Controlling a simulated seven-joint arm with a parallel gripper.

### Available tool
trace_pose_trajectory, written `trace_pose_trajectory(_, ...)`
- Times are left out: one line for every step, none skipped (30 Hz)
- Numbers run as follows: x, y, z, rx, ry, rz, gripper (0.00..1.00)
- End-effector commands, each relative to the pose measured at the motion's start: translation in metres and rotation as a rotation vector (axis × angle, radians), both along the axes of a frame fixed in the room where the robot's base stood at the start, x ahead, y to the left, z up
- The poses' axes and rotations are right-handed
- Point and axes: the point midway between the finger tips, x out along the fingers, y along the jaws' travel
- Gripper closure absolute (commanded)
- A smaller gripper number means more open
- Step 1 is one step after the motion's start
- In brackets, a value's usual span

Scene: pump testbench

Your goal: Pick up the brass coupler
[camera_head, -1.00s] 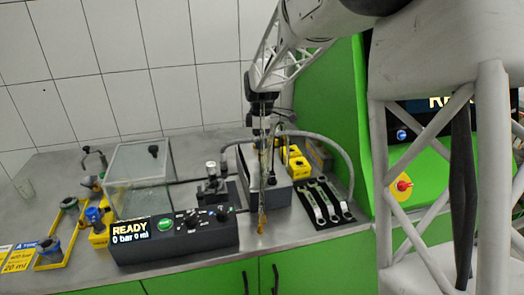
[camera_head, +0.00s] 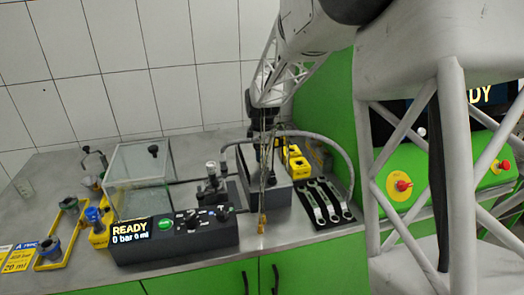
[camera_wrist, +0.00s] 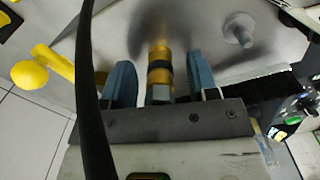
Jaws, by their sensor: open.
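The brass coupler (camera_wrist: 160,72) shows in the wrist view as a gold cylinder with a dark band and a grey metal end. It lies between the two blue fingers of my gripper (camera_wrist: 161,84), which are open with a visible gap on each side. In the head view a small brass-coloured piece (camera_head: 262,224) shows at the front edge of the bench, below a thin strip hanging from the wrist; I cannot tell if it is the coupler. My fingertips are not clear there.
A control box (camera_head: 175,240) reading READY stands left of the gripper. A grey block with a curved hose (camera_head: 335,146) is close behind. Wrenches (camera_head: 325,202) lie on a dark mat at right. The wrist view shows a yellow knob (camera_wrist: 30,74) and a grey bolt-like part (camera_wrist: 240,28).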

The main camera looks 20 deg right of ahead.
Motion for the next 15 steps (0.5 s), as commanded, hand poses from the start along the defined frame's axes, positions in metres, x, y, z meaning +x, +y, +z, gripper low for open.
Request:
trace_pose_trajectory(0.0,0.0,0.0001,0.0,0.0,0.0,0.46)
trace_pose_trajectory(0.0,0.0,0.0001,0.0,0.0,0.0,0.46)
trace_pose_trajectory(0.0,0.0,0.0001,0.0,0.0,0.0,0.46)
trace_pose_trajectory(0.0,0.0,0.0001,0.0,0.0,0.0,0.46)
trace_pose_trajectory(0.0,0.0,0.0001,0.0,0.0,0.0,0.46)
trace_pose_trajectory(0.0,0.0,0.0001,0.0,0.0,0.0,0.49)
trace_pose_trajectory(0.0,0.0,0.0001,0.0,0.0,0.0,0.53)
trace_pose_trajectory(0.0,0.0,0.0001,0.0,0.0,0.0,0.58)
trace_pose_trajectory(0.0,0.0,0.0001,0.0,0.0,0.0,0.64)
trace_pose_trajectory(0.0,0.0,0.0001,0.0,0.0,0.0,0.69)
trace_pose_trajectory(0.0,0.0,0.0001,0.0,0.0,0.0,0.73)
trace_pose_trajectory(0.0,0.0,0.0001,0.0,0.0,0.0,0.79)
trace_pose_trajectory(0.0,0.0,0.0001,0.0,0.0,0.0,0.84)
trace_pose_trajectory(0.0,0.0,0.0001,0.0,0.0,0.0,0.88)
trace_pose_trajectory(0.0,0.0,0.0001,0.0,0.0,0.0,0.95)
